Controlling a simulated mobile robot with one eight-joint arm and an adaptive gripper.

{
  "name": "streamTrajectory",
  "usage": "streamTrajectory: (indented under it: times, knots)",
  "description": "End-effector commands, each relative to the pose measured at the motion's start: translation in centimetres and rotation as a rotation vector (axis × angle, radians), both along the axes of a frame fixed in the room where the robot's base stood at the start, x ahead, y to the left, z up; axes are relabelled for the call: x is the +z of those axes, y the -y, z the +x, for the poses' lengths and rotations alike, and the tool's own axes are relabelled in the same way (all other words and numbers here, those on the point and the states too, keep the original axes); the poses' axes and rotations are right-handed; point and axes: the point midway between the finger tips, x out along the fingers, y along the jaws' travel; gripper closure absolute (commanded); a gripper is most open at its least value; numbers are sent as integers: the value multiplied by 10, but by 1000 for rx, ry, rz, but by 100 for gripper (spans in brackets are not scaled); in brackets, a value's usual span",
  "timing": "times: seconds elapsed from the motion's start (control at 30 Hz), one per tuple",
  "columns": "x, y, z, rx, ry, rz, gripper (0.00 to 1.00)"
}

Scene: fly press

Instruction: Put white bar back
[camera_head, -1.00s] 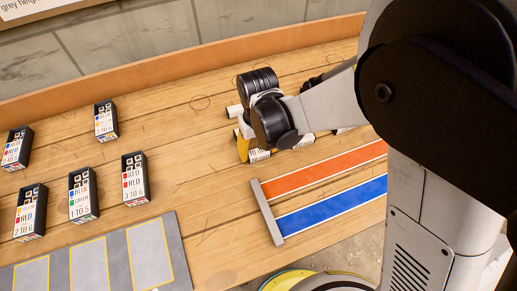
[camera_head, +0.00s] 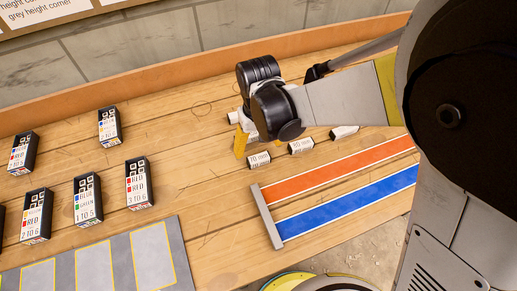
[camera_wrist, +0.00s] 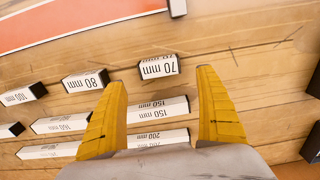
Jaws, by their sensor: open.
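Several white bars with black ends and printed mm lengths lie on the wooden bench. In the wrist view the 70 mm bar (camera_wrist: 158,65) lies just beyond and between the yellow fingertips of my gripper (camera_wrist: 160,78). The 150 mm bar (camera_wrist: 158,108) and 200 mm bar (camera_wrist: 158,138) show between the fingers. The 80 mm bar (camera_wrist: 85,82), 100 mm bar (camera_wrist: 22,96) and 160 mm bar (camera_wrist: 65,122) are left. My gripper is open and empty, over the bars. In the head view, my gripper (camera_head: 241,138) is behind the 70 mm bar (camera_head: 258,160).
Orange (camera_head: 335,173) and blue (camera_head: 345,207) strips with a grey end bar (camera_head: 266,217) lie in front of the bars. Black labelled boxes (camera_head: 139,183) and a grey panel with yellow-outlined areas (camera_head: 93,262) are left. A wooden ledge (camera_head: 150,92) runs behind.

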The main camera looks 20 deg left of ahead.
Motion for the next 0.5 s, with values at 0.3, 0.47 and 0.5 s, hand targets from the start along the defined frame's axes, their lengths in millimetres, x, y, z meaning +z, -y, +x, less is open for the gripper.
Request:
streamTrajectory:
  times: [0.3,0.47,0.5]
  knots:
    - [60,0,0,0,0,0,17]
    - [67,0,0,0,0,0,17]
    - [67,0,0,0,0,0,17]
